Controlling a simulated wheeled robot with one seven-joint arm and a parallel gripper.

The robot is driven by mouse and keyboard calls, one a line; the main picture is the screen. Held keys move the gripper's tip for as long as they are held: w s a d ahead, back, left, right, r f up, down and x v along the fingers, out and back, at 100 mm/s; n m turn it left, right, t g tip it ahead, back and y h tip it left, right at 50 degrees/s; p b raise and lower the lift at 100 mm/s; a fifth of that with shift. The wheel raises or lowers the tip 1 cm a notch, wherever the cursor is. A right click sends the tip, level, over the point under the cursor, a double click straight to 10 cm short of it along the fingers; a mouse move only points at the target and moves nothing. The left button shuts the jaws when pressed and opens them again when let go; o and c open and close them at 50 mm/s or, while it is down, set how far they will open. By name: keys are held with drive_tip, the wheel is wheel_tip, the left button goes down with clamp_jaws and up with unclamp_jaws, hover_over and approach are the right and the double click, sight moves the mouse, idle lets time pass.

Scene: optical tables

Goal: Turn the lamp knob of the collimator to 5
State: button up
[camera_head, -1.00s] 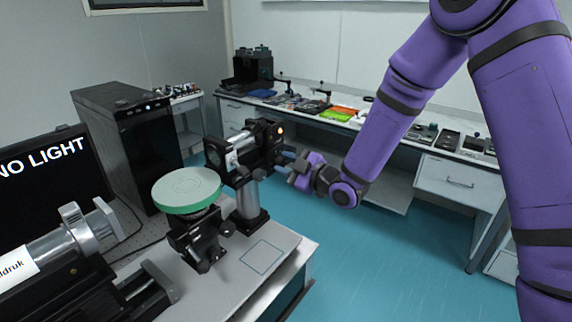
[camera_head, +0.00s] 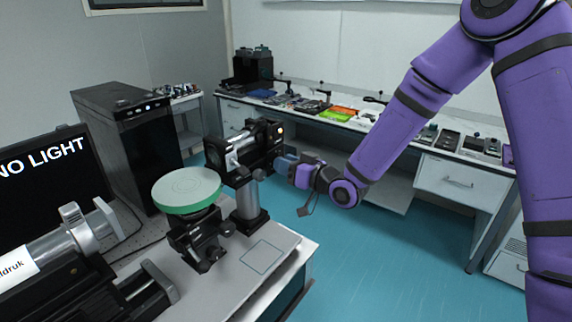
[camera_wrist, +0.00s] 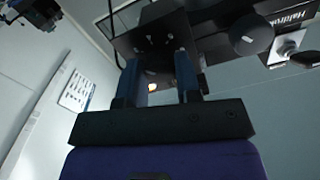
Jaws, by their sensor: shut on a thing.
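The collimator (camera_head: 243,152), a black housing with a silver tube, stands on a post at the bench's right edge. The knob's setting cannot be read.
A round green-rimmed disc (camera_head: 187,188) on a black mount stands left of the collimator post (camera_head: 248,200). A screen reading "NO LIGHT" (camera_head: 45,165) is at far left. A table (camera_head: 455,183) with parts runs along the back. Open blue floor (camera_head: 400,270) lies to the right.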

drive_tip(key=shift+s+f+m, duration=0.1)
drive_tip(key=shift+m, duration=8.6)
drive_tip(key=o, duration=0.9)
drive_tip(key=shift+d, duration=0.1)
drive_tip(key=v, duration=1)
drive_tip(key=shift+s+d, duration=0.25)
